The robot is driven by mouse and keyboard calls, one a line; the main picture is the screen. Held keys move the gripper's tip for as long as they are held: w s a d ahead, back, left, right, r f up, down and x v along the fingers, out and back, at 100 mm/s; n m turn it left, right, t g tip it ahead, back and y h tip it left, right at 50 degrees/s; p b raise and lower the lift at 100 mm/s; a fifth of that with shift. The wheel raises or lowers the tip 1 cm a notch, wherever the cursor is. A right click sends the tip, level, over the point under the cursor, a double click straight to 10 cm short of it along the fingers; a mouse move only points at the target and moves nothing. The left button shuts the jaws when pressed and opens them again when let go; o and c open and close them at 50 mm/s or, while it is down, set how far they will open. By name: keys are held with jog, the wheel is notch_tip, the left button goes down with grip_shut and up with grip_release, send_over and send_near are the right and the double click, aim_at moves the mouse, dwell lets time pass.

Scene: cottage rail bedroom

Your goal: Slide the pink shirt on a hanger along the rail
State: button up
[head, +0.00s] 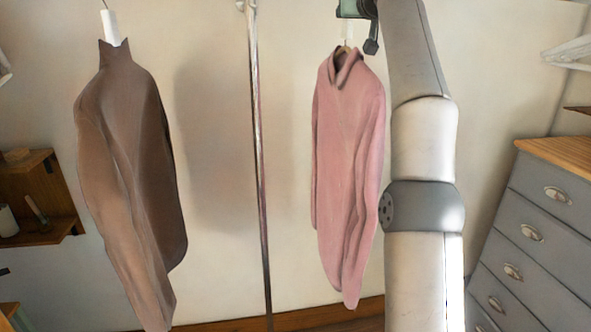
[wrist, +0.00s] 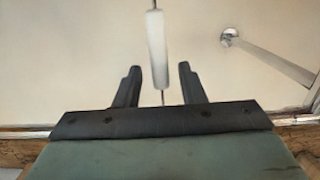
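The pink shirt (head: 346,170) hangs upright in the head view, just left of my arm. Its hanger (head: 347,46) shows a little at the collar; the upper part is hidden behind my gripper or cut off by the frame. In the wrist view, a white cylindrical hanger piece (wrist: 157,50) on a thin wire stands between my gripper's two dark fingers (wrist: 159,75), with a visible gap on each side. My gripper is open, and its head-view part at the top edge shows only partly. I cannot make out the rail for certain.
A brown shirt (head: 130,170) hangs at the left from a white hanger piece (head: 110,28). A thin metal pole (head: 257,130) stands between the two shirts. A grey chest of drawers (head: 540,230) is at the right, and a wooden shelf (head: 40,190) is at the left.

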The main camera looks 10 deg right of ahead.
jog(key=s+r+b, duration=0.1)
jog(key=s+b, duration=0.5)
jog(key=s, duration=0.4)
jog(key=shift+s, duration=0.35)
dwell(0.4)
